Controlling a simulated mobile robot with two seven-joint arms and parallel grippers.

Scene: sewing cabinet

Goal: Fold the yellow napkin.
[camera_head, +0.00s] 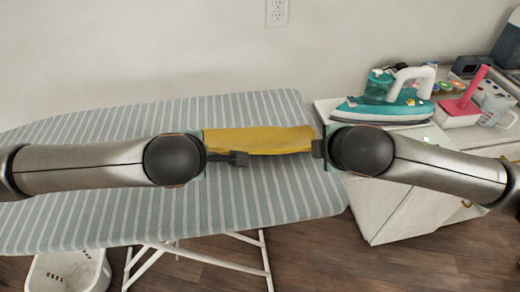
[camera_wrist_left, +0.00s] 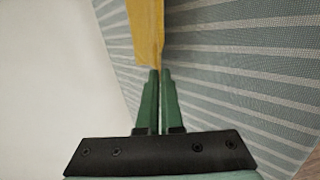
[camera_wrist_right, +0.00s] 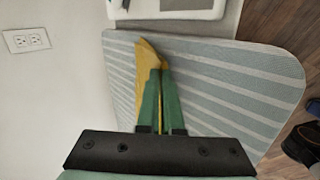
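The yellow napkin (camera_head: 262,139) lies as a long narrow strip across the striped ironing board, between my two grippers. My left gripper (camera_head: 240,158) is at its near left edge. In the left wrist view the napkin (camera_wrist_left: 147,30) narrows to the nearly closed fingertips (camera_wrist_left: 160,72), which pinch its edge. My right gripper (camera_head: 318,148) is at the right end of the napkin. In the right wrist view yellow cloth (camera_wrist_right: 148,62) runs in between the closed fingers (camera_wrist_right: 159,72). My arms hide parts of the board, and the cloth's layers cannot be told apart.
The ironing board (camera_head: 262,205) has clear cloth in front of the napkin. A teal iron (camera_head: 385,108) stands on a white cabinet (camera_head: 372,213) at right, with a pink-and-white item (camera_head: 462,105) and a clear cup (camera_head: 494,112). A white basket (camera_head: 68,272) is on the floor at left.

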